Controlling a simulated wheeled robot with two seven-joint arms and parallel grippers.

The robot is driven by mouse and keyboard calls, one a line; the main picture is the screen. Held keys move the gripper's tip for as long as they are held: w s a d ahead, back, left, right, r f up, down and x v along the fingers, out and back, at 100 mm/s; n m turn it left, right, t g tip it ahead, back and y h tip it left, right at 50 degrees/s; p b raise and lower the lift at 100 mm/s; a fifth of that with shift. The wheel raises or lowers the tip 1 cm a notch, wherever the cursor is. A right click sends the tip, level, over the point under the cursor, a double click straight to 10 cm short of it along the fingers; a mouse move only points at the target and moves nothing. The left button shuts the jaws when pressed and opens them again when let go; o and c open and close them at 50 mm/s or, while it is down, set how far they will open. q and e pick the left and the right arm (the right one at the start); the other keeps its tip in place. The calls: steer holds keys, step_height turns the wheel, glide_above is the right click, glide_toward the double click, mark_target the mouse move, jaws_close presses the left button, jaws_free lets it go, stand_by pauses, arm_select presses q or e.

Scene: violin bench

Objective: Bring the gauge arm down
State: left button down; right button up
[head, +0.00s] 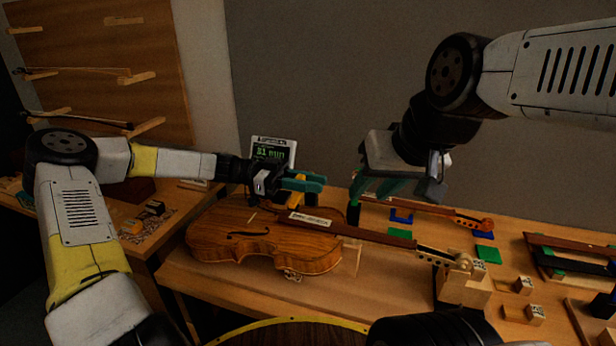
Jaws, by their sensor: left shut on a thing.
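The violin (265,240) lies on the bench with its neck pointing right. The gauge's screen (272,150) stands behind the violin body and shows green digits. My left gripper (308,183) is in front of the screen, above the violin's upper edge. Its teal fingers are shut on the gauge arm, which the fingers and wrist mostly hide. A small yellow part (298,197) shows just under the fingers. My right gripper (385,190) hangs over the back of the bench, right of the gauge, with its fingers apart and nothing seen between them.
A wooden block (463,288) supports the violin's scroll end. Behind the neck lie another neck piece (440,211) and green and blue pads. Small marked blocks (523,286) and a holder with dark strips are at the right. A rack with bows (85,70) is at the left.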

arm_select(q)
steer(key=shift+f, duration=0.15)
steer(key=c, duration=1.2)
jaws_free()
steer(key=shift+c, duration=0.2)
steer(key=shift+a, duration=0.1)
steer(key=v, duration=0.7)
steer(key=shift+w+a, duration=0.15)
steer(key=shift+a, duration=0.15)
